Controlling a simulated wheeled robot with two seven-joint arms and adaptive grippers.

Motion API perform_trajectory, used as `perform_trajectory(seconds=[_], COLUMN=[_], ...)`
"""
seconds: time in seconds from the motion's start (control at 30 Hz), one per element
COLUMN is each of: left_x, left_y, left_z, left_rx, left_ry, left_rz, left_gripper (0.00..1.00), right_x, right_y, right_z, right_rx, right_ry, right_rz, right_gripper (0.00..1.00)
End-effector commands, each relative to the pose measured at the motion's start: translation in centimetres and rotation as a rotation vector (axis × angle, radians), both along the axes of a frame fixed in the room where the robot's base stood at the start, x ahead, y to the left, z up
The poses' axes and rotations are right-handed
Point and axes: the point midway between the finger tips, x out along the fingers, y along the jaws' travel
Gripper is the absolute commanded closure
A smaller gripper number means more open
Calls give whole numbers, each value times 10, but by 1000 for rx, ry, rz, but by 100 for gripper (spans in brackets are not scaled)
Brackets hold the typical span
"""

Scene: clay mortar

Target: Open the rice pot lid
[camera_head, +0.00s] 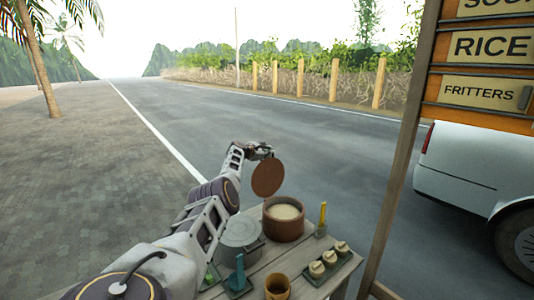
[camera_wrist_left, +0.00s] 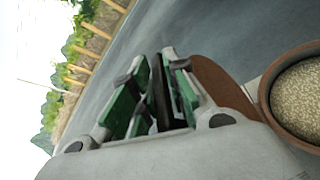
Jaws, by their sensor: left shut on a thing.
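The rice pot (camera_head: 284,222) is a round brown clay pot on the wooden table. It stands uncovered, with pale rice (camera_head: 284,211) inside. The brown disc lid (camera_head: 268,178) is up above the pot's back left side, tilted nearly upright. My left gripper (camera_head: 262,152) is at the lid's top edge and shut on the lid. In the left wrist view the gripper's green-padded fingers (camera_wrist_left: 158,95) are close together, with the lid (camera_wrist_left: 222,82) beside them and the open pot (camera_wrist_left: 268,95) at the right. The exact grip point is hidden. My right gripper is not in view.
The wooden table (camera_head: 262,270) also holds a grey metal pot (camera_head: 240,233), a small brown cup (camera_head: 277,287), a green tray with several pale pieces (camera_head: 317,269) and a small container with a yellow utensil (camera_head: 322,216). A wooden post (camera_head: 397,170) rises at the right. Open road lies behind.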

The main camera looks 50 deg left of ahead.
Motion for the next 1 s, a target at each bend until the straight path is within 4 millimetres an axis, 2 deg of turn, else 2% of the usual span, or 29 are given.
perform_trajectory(seconds=[0.03, 0.43, 0.47, 0.6, 1.0], left_x=[-1, -1, -1, -1, -1], left_y=[-1, -2, -2, -2, -2], left_z=[-8, -10, -10, -10, -10], left_rx=[-1, -3, -3, -3, -3], left_ry=[12, 15, 15, 16, 16], left_rz=[-3, -4, -4, -5, -5], left_gripper=[100, 100, 83, 65, 64], right_x=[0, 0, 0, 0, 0], right_y=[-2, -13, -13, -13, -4], right_z=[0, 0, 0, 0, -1], right_rx=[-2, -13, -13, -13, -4], right_ry=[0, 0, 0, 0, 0], right_rz=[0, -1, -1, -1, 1], right_gripper=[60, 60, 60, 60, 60])
